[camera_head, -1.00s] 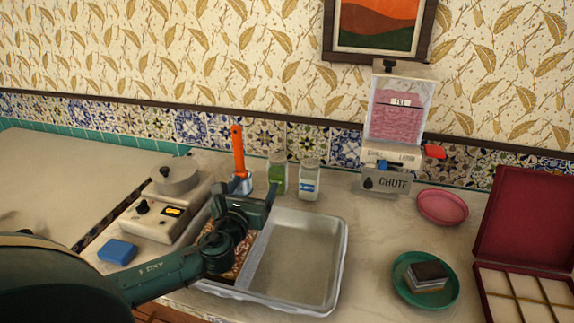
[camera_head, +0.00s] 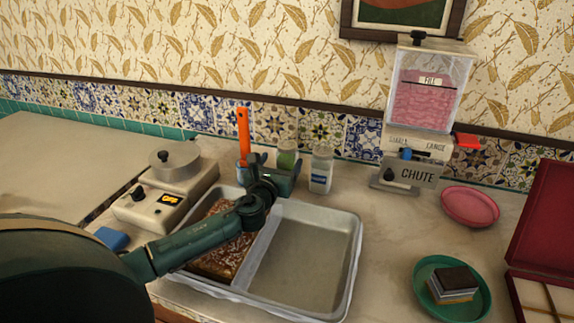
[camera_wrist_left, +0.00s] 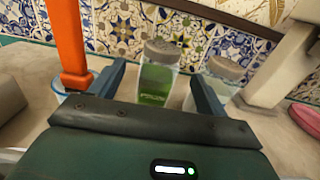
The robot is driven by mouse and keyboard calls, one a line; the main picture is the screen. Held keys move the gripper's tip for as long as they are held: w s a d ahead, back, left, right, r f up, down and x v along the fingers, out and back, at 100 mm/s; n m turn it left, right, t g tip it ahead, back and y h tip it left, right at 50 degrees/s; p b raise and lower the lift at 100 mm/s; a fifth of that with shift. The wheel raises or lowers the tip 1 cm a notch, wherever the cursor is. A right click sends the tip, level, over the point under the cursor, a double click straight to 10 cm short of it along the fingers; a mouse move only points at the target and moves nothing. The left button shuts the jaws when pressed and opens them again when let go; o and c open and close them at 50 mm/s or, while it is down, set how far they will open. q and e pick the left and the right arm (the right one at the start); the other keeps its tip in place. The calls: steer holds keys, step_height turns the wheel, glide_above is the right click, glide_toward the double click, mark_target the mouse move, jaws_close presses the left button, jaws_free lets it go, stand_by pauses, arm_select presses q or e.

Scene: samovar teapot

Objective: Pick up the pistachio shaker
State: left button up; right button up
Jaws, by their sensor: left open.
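The pistachio shaker is the jar with green contents and a grey lid; in the head view the shaker (camera_head: 287,158) is partly hidden behind my left gripper. In the left wrist view the shaker (camera_wrist_left: 157,80) stands upright between the two spread fingers, a little beyond the palm. My left gripper (camera_head: 272,160) is open and empty in front of it; its fingers also show in the left wrist view (camera_wrist_left: 160,88). I cannot tell whether either finger touches the jar. My right gripper is not in view.
A second shaker with white contents (camera_head: 321,170) stands just right of the green one. An orange-handled tool (camera_head: 243,135) stands close on the left. A metal tray (camera_head: 300,262) with a brown slab lies below my arm. The chute dispenser (camera_head: 425,110) stands further right.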

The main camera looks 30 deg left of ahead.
mark_target(284, 156)
arm_select(q)
steer(key=x, duration=0.4)
steer(key=shift+w+a, duration=0.1)
steer(key=shift+w, duration=0.2)
steer(key=c, duration=1.2)
